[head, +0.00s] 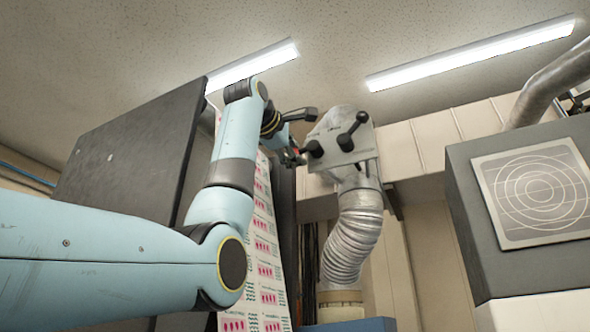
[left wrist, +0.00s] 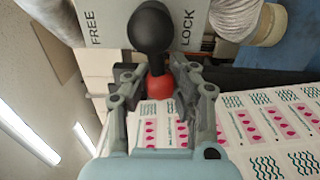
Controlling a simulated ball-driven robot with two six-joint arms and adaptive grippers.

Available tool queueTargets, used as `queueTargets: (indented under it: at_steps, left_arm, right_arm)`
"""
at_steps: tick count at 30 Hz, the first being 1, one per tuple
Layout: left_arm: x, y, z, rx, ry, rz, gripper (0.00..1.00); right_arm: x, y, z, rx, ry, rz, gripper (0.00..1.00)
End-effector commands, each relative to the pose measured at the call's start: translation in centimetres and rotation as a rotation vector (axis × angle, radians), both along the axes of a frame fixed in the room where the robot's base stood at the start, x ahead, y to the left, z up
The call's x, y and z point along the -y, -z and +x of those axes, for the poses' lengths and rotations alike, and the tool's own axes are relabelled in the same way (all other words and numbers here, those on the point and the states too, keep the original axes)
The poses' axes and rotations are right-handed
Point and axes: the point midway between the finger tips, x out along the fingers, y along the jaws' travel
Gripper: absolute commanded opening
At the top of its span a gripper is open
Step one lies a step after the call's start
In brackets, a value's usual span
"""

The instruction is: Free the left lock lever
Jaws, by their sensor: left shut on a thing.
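The left lock lever (head: 315,149) is black with a red ball at its end and sits on the left of a grey lever plate (head: 363,143). In the left wrist view the lever (left wrist: 153,32) points toward my gripper, between the words FREE and LOCK on the plate (left wrist: 113,22). My left gripper (head: 294,155) is at the lever's end. In the left wrist view its fingers (left wrist: 158,88) are shut on the red ball (left wrist: 158,87), one on each side. My right gripper is not in view.
A second black lever (head: 356,124) stands on the same plate, to the right. A ribbed grey duct (head: 353,240) runs below the plate. A printed web (head: 268,285) hangs at the left, beside a large dark panel (head: 130,155). A grey box (head: 530,250) stands at the right.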

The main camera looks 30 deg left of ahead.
Motion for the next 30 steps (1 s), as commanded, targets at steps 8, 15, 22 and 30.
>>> queueTargets:
  at_steps: [8,15,22,30]
  left_arm:
    - [0.09,0.34,0.12,-0.009,0.002,0.0,0.0]
    - [0.08,0.3,0.14,-0.012,0.003,0.023,0.0]
    - [0.06,0.19,0.12,-0.014,0.003,0.043,0.0]
    - [0.04,-0.1,0.08,-0.013,0.002,0.079,0.0]
  right_arm:
    - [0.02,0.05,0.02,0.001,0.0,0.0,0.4]
    - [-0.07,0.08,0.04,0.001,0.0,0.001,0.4]
    - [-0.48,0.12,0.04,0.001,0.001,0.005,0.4]
    - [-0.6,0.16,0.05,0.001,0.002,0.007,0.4]
